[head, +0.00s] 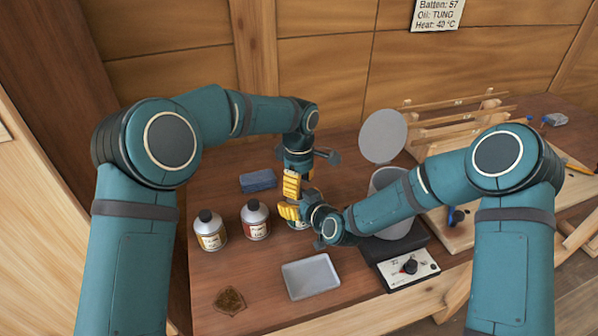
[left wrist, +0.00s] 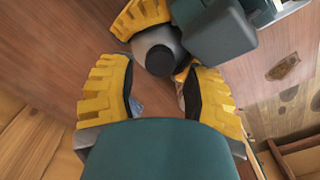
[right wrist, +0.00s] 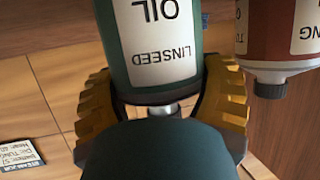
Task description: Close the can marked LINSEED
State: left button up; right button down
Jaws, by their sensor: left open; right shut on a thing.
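The can marked LINSEED (right wrist: 160,45) is green with a white label, and it stands upside down in the right wrist view. My right gripper (head: 296,208) is shut on it, one yellow finger on each side. In the head view the can (head: 297,225) is mostly hidden behind the gripper. In the left wrist view a black cap (left wrist: 160,60) sits over a grey can top, between the right gripper's fingers; whether it is fully closed I cannot tell. My left gripper (head: 291,190) is open, pointing down just above, its fingertips (left wrist: 157,78) close to the cap.
Two capped cans, one cream-labelled (head: 210,232) and one red (head: 256,221), stand left of the grippers. A blue block (head: 258,181) lies behind them, a grey tray (head: 311,277) in front. A pot (head: 390,185) with a raised round lid (head: 382,136) stands on a heater (head: 408,268) to the right.

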pick_arm(q)
jog(key=shift+f, duration=1.15)
jog(key=shift+c, duration=0.5)
grip_shut()
jog(key=m, duration=0.6)
jog(key=shift+m, duration=0.3)
jog(key=m, duration=0.6)
